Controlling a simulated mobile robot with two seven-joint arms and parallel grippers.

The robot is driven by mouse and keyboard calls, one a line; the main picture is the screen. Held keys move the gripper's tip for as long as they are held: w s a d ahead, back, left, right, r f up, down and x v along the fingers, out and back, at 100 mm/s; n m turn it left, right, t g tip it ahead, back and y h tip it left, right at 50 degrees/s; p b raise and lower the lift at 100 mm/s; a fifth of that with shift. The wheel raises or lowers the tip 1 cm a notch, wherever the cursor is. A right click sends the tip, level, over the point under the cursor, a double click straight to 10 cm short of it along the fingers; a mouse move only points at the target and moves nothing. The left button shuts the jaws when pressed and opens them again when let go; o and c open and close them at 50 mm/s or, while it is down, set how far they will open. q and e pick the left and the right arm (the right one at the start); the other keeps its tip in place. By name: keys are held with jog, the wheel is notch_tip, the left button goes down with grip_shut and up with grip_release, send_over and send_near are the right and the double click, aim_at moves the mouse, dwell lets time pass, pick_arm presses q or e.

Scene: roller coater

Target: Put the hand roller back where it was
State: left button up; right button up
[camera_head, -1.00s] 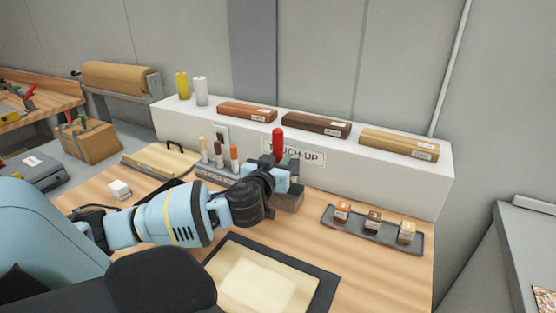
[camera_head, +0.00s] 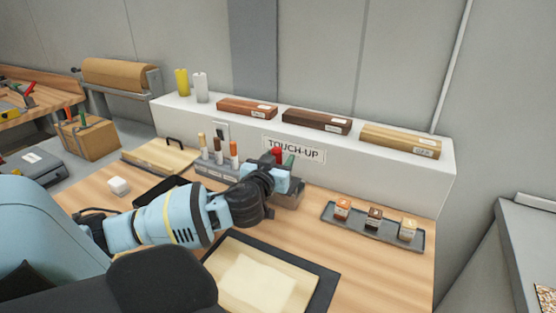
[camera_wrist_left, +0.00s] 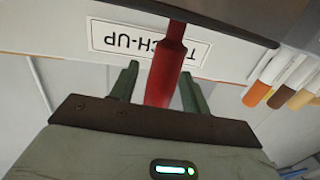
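The hand roller's red handle (camera_head: 277,153) stands up just in front of the "TOUCH-UP" sign, at the dark block-like holder (camera_head: 291,199). Its lower part is hidden behind my left gripper, so I cannot see how it sits there. My left gripper (camera_head: 283,160) is around the handle. In the left wrist view the red handle (camera_wrist_left: 165,75) lies between the two green fingers (camera_wrist_left: 158,84), with a visible gap on the left side and the right finger close to it. The fingers look open. My right gripper is not in view.
Several marker-like sticks (camera_head: 218,152) stand in a rack left of my gripper. A tray (camera_head: 372,235) with small blocks is at the right. A dark-edged mat (camera_head: 328,284) with a pale board lies in front. The white ledge (camera_head: 444,175) rises behind.

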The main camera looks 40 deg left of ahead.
pick_arm(q)
jog(key=shift+r+p, duration=0.3)
jog(key=shift+r, duration=0.4)
jog(key=v, duration=1.2)
jog(key=shift+f, duration=0.1)
